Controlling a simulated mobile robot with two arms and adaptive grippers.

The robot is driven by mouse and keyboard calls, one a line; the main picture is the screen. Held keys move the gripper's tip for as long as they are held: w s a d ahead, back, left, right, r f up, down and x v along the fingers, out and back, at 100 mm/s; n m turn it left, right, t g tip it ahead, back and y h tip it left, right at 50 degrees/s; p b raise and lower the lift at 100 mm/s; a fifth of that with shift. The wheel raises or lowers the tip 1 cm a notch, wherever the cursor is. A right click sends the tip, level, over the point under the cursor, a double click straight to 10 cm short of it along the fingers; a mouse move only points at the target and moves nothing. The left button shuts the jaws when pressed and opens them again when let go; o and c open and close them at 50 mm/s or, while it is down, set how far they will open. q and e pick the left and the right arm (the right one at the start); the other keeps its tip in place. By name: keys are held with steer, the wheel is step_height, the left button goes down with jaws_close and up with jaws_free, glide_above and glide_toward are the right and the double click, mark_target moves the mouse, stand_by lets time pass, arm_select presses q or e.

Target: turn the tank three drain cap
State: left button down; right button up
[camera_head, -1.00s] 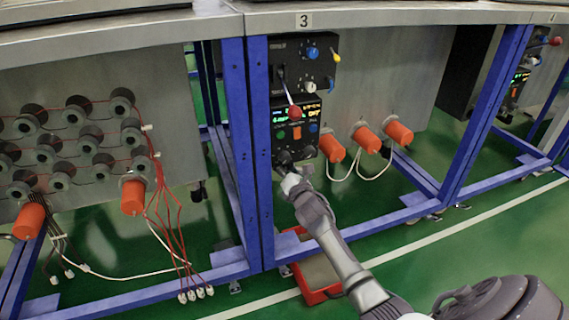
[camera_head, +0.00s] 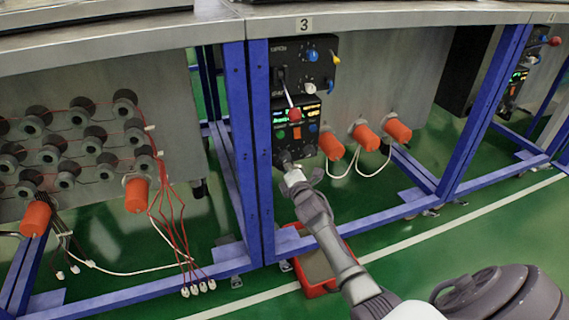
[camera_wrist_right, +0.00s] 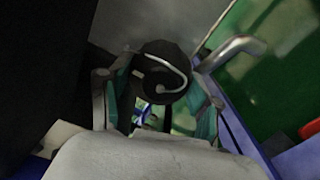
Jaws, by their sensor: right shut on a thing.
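Unit three is marked by a "3" plate (camera_head: 305,25) on the table edge, with a black control box (camera_head: 292,110) below it. My right gripper (camera_head: 287,162) is at the bottom edge of this box. In the right wrist view, the fingers of my right gripper (camera_wrist_right: 161,92) are on both sides of a dark round cap (camera_wrist_right: 160,60) with a pale curved line on its face. The gripper is shut on this cap. In the head view the gripper hides the cap. My left gripper is not in view.
Several orange cylinders (camera_head: 364,137) with white cables stick out right of the box. A red lever knob (camera_head: 295,114) hangs above my gripper. A blue frame post (camera_head: 255,150) stands close on the left. A red tray (camera_head: 318,268) lies on the green floor below.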

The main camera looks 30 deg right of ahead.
steer(key=shift+f, duration=0.1)
stand_by(0.3)
steer(key=o, duration=1.1)
steer(key=shift+o, duration=0.2)
steer(key=v, duration=1.2)
